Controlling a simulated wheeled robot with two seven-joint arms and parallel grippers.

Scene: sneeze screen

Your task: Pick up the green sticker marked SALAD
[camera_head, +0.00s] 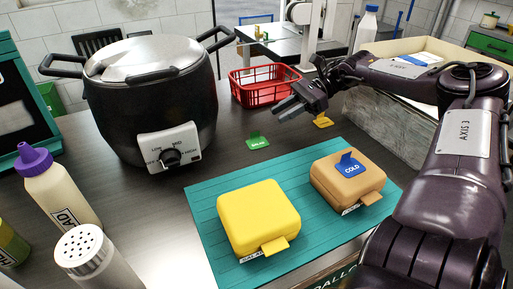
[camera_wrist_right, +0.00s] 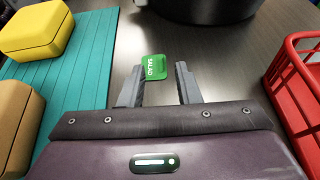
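My right gripper (camera_head: 284,108) is above the counter, to the right of the sticker in the head view. In the right wrist view my right gripper (camera_wrist_right: 158,82) is open, with nothing between its fingers. My left gripper is not in view.
A teal mat (camera_head: 215,219) holds a yellow box (camera_head: 258,214) and a tan box (camera_head: 338,190) with a blue COLD sticker (camera_head: 350,165). An orange sticker (camera_head: 323,121) lies behind the mat.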

